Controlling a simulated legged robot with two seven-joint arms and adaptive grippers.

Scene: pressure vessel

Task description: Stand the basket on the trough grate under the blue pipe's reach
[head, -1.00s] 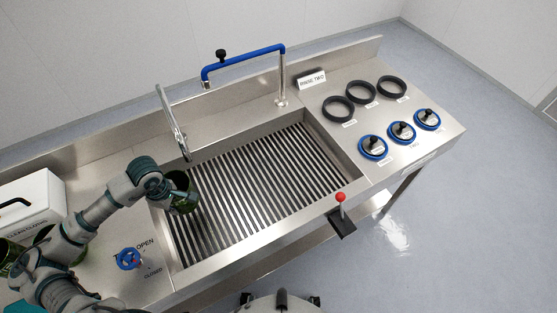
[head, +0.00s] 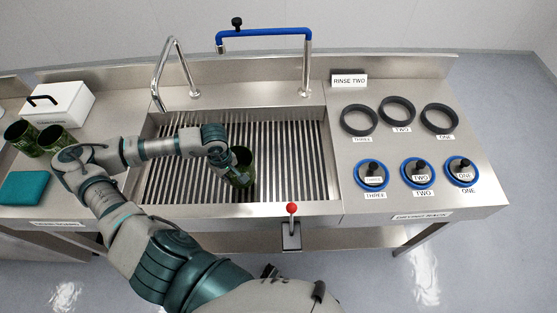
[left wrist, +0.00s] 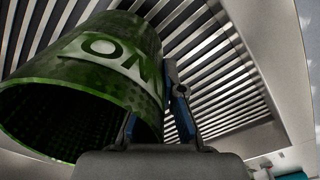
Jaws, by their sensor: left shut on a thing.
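The basket (head: 243,160) is a dark green mesh cylinder over the front middle of the trough grate (head: 290,140). My left gripper (head: 230,172) is shut on its wall. I cannot tell whether the basket touches the grate. The blue pipe (head: 265,37) stands on a steel post behind the trough, its free end pointing left. My right gripper is not in view.
A steel tap (head: 160,75) stands at the trough's back left. A red-knobbed lever (head: 291,210) sits at the front edge. Black rings (head: 397,112) and blue-rimmed stations (head: 417,172) are on the right. Two green baskets (head: 38,138) and a white box (head: 60,105) are left. The grate's right side is clear.

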